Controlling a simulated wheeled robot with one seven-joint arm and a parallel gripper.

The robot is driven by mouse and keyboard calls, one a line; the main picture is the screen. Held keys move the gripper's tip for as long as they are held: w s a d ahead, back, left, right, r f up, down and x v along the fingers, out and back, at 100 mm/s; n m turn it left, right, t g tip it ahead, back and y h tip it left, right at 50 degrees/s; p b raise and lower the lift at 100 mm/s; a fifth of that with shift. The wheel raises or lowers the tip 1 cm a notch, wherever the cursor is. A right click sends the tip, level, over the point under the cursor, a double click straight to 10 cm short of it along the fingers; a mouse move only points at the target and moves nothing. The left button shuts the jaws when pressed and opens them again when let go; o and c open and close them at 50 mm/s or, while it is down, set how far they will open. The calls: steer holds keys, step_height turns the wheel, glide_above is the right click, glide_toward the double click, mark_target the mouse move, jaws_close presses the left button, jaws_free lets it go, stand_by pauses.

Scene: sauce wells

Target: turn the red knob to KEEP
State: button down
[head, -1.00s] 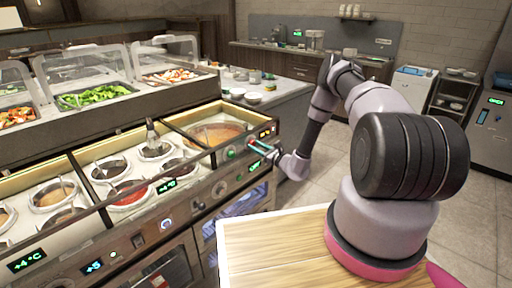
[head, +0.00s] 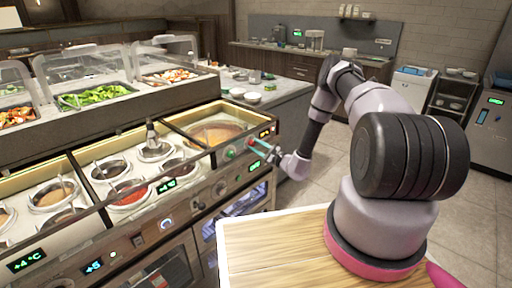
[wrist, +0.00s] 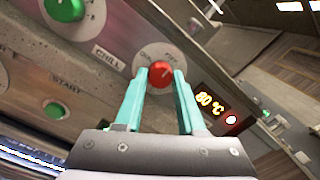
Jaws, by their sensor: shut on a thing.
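The red knob (wrist: 160,72) is on a pale round dial on the steel front panel, in the upper middle of the wrist view. My gripper (wrist: 159,80) has its two teal fingers on either side of the knob, shut on it. The small lettering around the dial is too blurred to read surely, and the knob's pointer is hard to make out. In the head view my gripper (head: 259,146) reaches the right end of the counter's front panel, where the fingers hide most of the red knob.
A green knob (wrist: 64,8) labelled CHILL and a green START button (wrist: 55,110) are to the left. Sauce wells (head: 130,192) fill the counter top.

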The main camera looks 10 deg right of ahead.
steer(key=c, duration=0.5)
jaws_free()
steer(key=v, duration=1.1)
steer(key=shift+r, duration=0.1)
